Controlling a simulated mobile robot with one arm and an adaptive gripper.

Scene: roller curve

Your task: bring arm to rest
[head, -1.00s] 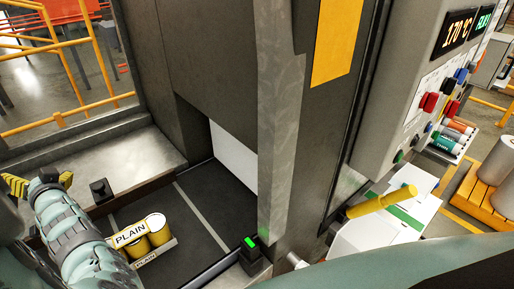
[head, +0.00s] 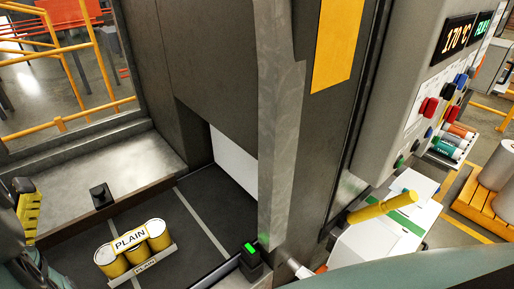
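My gripper (head: 28,212) shows only in part at the left edge of the head view, as a yellow piece with dark stripes beside dark grey parts of my arm. Its fingertips are not clear, so I cannot tell whether it is open or shut. It is to the left of a tray (head: 168,252) marked PLAIN and looks apart from it. Several yellow cans (head: 107,262) stand in the tray, with a PLAIN label across them. My arm is folded in at the lower left corner, mostly out of the picture.
A small sensor (head: 250,256) shows green.

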